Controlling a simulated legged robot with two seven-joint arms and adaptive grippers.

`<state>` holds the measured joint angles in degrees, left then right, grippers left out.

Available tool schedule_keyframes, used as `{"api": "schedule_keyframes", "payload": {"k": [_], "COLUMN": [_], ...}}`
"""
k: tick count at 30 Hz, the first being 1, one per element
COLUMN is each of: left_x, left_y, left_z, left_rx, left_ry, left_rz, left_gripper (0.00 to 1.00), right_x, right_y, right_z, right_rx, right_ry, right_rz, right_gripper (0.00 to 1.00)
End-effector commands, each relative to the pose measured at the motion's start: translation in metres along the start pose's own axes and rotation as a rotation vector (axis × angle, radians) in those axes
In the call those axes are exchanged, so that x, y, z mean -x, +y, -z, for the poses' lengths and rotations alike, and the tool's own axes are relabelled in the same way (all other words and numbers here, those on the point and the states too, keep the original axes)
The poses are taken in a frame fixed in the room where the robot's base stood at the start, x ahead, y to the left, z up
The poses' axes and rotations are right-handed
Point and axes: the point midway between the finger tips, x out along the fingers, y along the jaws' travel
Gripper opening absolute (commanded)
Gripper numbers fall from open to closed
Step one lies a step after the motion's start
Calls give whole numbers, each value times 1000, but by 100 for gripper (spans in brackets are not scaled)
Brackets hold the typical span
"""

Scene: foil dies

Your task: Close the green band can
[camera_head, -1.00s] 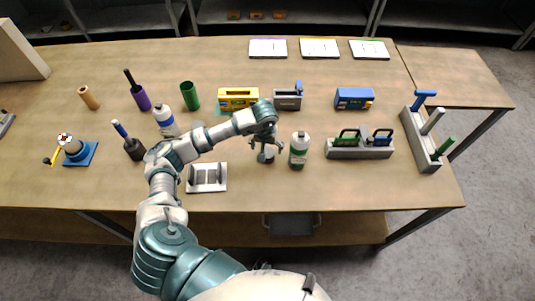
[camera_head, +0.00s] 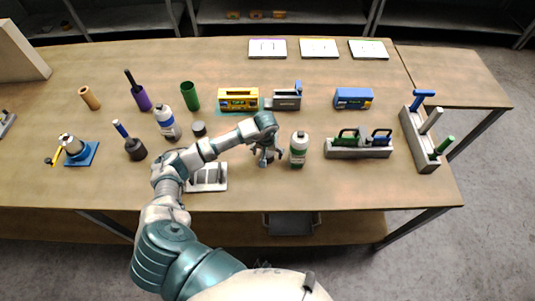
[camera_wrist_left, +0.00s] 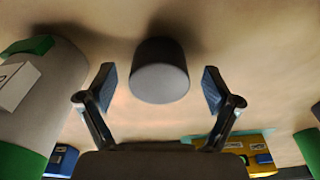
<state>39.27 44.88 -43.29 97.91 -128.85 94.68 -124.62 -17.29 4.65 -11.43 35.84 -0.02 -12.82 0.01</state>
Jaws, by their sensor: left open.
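The green band can (camera_head: 298,150), white with a green band, stands upright just right of my left gripper (camera_head: 266,155) in the head view. Its body fills the left side of the left wrist view (camera_wrist_left: 50,95). Whether its top is open I cannot tell. My left gripper is open, its fingers apart in the left wrist view (camera_wrist_left: 160,90). A dark grey round cap (camera_wrist_left: 160,72) lies on the table between and beyond the fingertips, seemingly not gripped. In the head view the gripper largely hides this cap. My right gripper is not in view.
A blue band can (camera_head: 167,123) and a dark cap (camera_head: 199,129) stand further left. A yellow box (camera_head: 238,98) is behind; a grey holder (camera_head: 360,152) is right of the can.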

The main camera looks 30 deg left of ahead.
Motion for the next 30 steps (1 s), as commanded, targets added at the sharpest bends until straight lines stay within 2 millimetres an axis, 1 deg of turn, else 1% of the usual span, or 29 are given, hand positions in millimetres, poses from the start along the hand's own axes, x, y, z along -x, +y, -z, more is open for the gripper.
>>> {"api": "schedule_keyframes", "payload": {"k": [3, 4, 9, 22, 26, 30], "left_x": [0, 0, 0, 2, 9, 23], "left_y": [0, 0, 0, 0, 0, 0], "left_z": [0, 0, 0, 0, 2, 4], "left_rx": [0, 0, 0, 0, 0, 0], "left_ry": [0, 0, 0, 1, 3, 4], "left_rz": [0, 0, 0, 0, -1, 0], "left_gripper": [90, 87, 46, 45, 45, 45], "right_x": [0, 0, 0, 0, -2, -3], "right_y": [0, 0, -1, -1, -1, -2], "right_z": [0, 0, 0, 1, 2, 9], "right_rx": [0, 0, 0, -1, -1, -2], "right_ry": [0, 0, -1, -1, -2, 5], "right_rz": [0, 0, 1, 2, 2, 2], "right_gripper": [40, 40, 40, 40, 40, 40]}}
